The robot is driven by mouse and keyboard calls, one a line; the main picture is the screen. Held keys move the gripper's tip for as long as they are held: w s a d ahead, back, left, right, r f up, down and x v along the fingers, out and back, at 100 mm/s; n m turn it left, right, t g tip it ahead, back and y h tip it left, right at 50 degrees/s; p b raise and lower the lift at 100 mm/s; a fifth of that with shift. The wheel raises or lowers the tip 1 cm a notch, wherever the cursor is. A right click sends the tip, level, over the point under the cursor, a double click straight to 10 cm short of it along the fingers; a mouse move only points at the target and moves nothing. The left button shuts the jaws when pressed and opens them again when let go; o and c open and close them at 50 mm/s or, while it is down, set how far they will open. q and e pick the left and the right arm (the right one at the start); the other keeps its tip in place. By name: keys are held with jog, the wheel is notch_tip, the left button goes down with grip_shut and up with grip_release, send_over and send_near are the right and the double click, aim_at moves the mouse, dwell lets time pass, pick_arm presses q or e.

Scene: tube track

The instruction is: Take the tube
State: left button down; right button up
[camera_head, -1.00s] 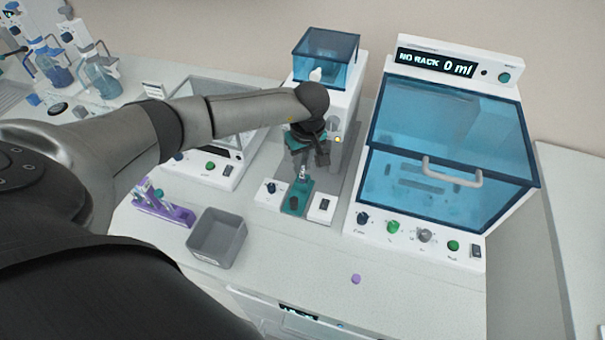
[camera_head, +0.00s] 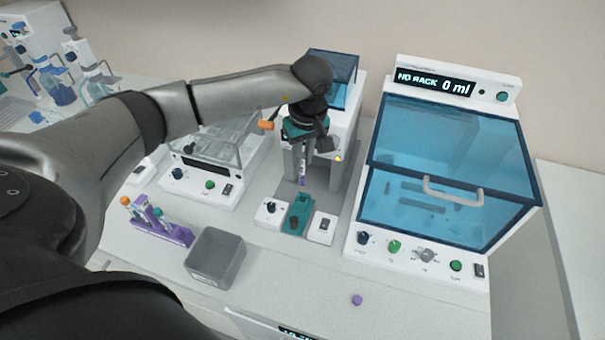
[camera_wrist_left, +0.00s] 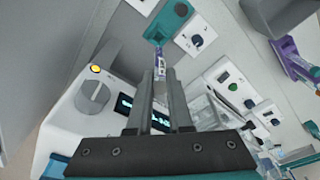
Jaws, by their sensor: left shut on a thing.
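The tube (camera_head: 302,180) is slim, with a purple and white band, and hangs from my left gripper (camera_head: 303,172). My left gripper points down and is shut on it. The tube's lower end is above the teal holder (camera_head: 299,213), apart from it in the head view. In the left wrist view the tube (camera_wrist_left: 160,68) sticks out between the two grey fingertips (camera_wrist_left: 155,85), with the teal holder (camera_wrist_left: 168,20) beyond. The fingers hide the tube's upper part. My right gripper is out of view.
A grey bin (camera_head: 215,257) and a purple rack (camera_head: 165,233) with several tubes stand at the front left. A blue-lidded machine (camera_head: 450,150) is at the right, and a clear-covered device (camera_head: 205,175) at the left. A purple cap (camera_head: 357,300) lies on the clear front counter.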

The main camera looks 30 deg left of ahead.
pick_arm(q)
notch_tip(320, 180, up, 11)
jog(key=b, duration=0.1)
jog(key=shift+r, duration=0.2)
